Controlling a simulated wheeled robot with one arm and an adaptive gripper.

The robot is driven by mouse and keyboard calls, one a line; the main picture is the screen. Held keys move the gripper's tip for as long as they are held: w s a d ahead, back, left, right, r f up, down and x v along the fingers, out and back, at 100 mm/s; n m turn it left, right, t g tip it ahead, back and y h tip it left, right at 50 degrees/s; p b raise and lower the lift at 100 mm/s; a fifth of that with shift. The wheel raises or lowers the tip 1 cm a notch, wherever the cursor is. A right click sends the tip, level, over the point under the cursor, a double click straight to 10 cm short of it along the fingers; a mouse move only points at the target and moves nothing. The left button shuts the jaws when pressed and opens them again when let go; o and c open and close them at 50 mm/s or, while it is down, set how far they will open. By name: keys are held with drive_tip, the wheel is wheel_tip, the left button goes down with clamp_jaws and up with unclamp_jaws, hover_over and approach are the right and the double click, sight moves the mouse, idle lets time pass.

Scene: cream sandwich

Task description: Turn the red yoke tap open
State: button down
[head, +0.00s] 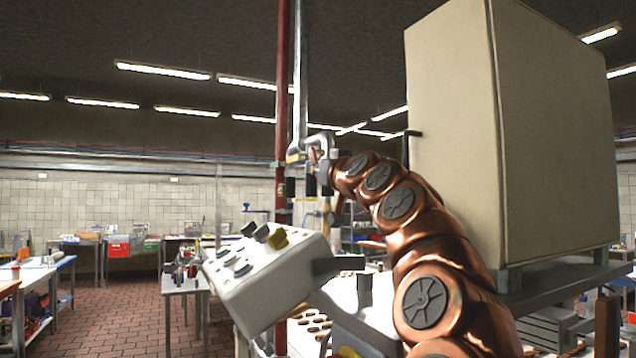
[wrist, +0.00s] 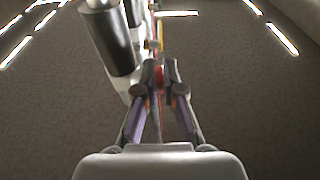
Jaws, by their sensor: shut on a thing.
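My gripper (head: 320,168) is up at the pipework in the middle of the head view, in front of the upright pipes. In the wrist view its two fingers (wrist: 160,88) come together on a small red part, the red yoke tap (wrist: 159,78). Only a sliver of the tap shows between the fingertips; the rest is hidden by them. In the head view a bit of red of the tap (head: 313,154) shows beside the gripper, below the bent grey pipe. How far the tap is turned cannot be told.
A dark red pipe (head: 282,90) and a grey pipe (head: 300,75) rise beside the gripper. A dark cylinder (wrist: 108,40) is close left of the fingers. A large beige cabinet (head: 450,120) stands right of my arm. A tilted control box (head: 265,275) is below.

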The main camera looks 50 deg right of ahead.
drive_tip(key=shift+b, duration=0.35)
drive_tip(key=c, duration=1.6)
unclamp_jaws()
drive_tip(key=shift+s, duration=0.1)
drive_tip(key=v, duration=0.5)
drive_tip(key=r+v, duration=0.1)
drive_tip(key=v, duration=0.5)
drive_tip(key=r+v, duration=0.1)
drive_tip(key=v, duration=0.4)
drive_tip(key=shift+s+a, duration=0.25)
drive_tip(key=shift+s, duration=0.2)
drive_tip(key=shift+o, duration=0.2)
